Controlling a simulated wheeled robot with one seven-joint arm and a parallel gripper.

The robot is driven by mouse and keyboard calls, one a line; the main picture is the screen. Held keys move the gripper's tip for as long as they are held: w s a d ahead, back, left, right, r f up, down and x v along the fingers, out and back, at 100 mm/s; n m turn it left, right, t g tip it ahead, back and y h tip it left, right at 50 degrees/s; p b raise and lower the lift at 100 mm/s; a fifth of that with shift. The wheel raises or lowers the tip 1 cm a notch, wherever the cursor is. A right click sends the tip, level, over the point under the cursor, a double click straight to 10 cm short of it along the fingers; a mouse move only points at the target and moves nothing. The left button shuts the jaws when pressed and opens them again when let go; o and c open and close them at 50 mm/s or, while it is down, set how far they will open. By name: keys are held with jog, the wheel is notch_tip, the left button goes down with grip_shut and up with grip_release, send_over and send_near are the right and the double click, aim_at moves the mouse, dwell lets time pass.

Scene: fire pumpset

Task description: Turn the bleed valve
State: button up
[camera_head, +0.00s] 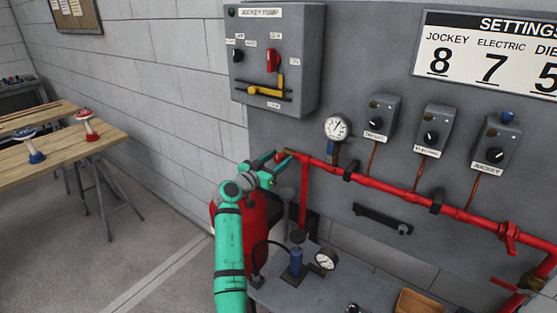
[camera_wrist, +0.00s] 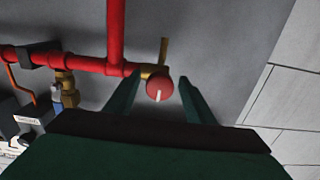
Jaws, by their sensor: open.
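The bleed valve is a small brass fitting (camera_wrist: 152,71) with a round red knob (camera_wrist: 160,90) at the end of the red pipe. In the wrist view the knob has a pale mark on its face and a brass stem or lever beside the fitting. My gripper (camera_wrist: 159,78) is open, with one finger on each side of the knob and gaps visible; contact is not seen. In the head view my gripper (camera_head: 274,170) is at the pipe's left end, by the red knob (camera_head: 282,156), which it partly covers.
The red pipe (camera_head: 400,189) runs along the grey panel. A pressure gauge (camera_head: 337,127) and the jockey pump box (camera_head: 272,60) are close by. A bench (camera_head: 285,290) with a blue hand pump (camera_head: 296,263) stands below. A wooden table (camera_head: 60,150) is at left, with open floor between.

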jog(key=shift+d, duration=0.15)
jog(key=c, duration=1)
